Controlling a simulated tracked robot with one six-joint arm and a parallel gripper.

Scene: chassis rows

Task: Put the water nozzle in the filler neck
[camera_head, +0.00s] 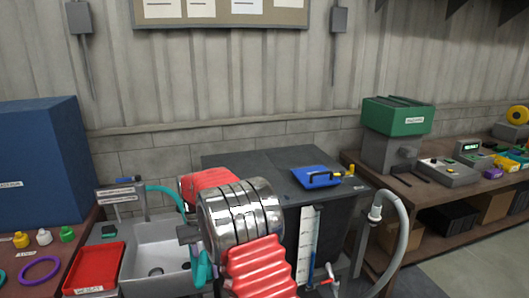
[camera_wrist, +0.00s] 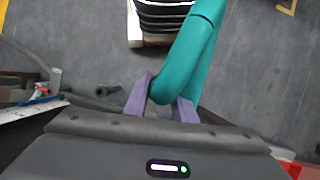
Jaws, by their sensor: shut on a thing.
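My gripper (camera_wrist: 160,100) has its two purple fingers around a thick teal piece (camera_wrist: 192,50), the water nozzle or its hose, and is shut on it. The teal piece runs up and right out of the wrist view, and its tip is hidden at the fingers. In the head view, a teal hose (camera_head: 165,191) arches from beside the sink and goes behind my arm. A teal part (camera_head: 203,271) shows just left of my arm. My gripper is hidden there. I cannot make out the filler neck for certain. The dark tank (camera_head: 270,157) stands behind my arm.
A sight gauge (camera_head: 309,240) and grey hose (camera_head: 400,240) are at the tank's right. The sink (camera_head: 160,243) and red tray (camera_head: 94,268) are left. The green-topped machine (camera_head: 397,115) stands on the right bench.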

